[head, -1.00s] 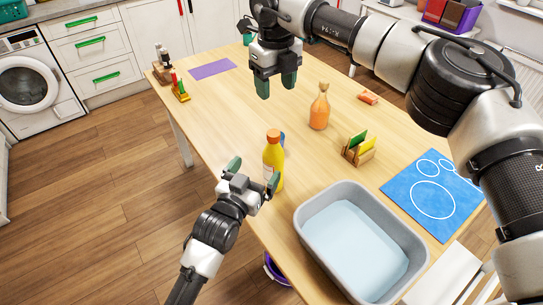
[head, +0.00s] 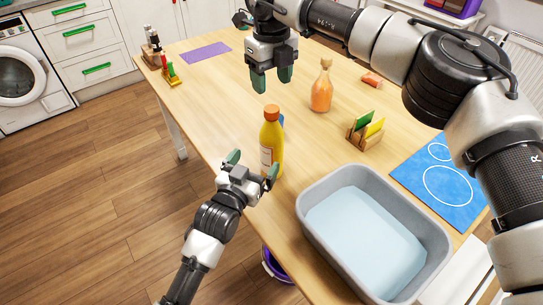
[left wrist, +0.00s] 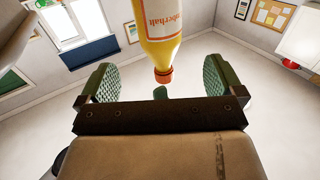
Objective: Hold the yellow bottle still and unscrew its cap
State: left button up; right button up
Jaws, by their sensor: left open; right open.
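The yellow bottle (head: 276,146) with an orange cap (head: 272,112) stands upright near the table's left edge. My left gripper (head: 252,164) is open beside the bottle's lower part, on the near-left side. In the left wrist view, the bottle (left wrist: 156,22) appears upside down, its cap (left wrist: 163,76) seen between the spread fingers (left wrist: 158,84). Neither finger visibly grips it. My right gripper (head: 271,80) is open and empty, its fingers pointing down, above the cap in the picture; the exact height gap is hard to tell.
An orange bottle (head: 321,92) stands behind to the right. A wooden holder with cards (head: 365,132), a grey basin (head: 318,190) and a blue mat (head: 448,185) lie to the right. A blue item is partly hidden behind the yellow bottle. The table's left edge is close to it.

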aim_at(266, 145)
pick_arm(q)
jog(key=x, duration=0.9)
jog(key=shift+w+d, duration=0.15)
jog(key=shift+w, duration=0.25)
jog(key=shift+c, duration=0.4)
jog(key=c, duration=1.7)
grip_shut()
pick_arm(e)
jog(key=m, duration=1.9)
jog(key=shift+m, duration=0.4)
jog(key=m, duration=0.6)
jog(key=shift+m, duration=0.4)
jog(key=shift+f, duration=4)
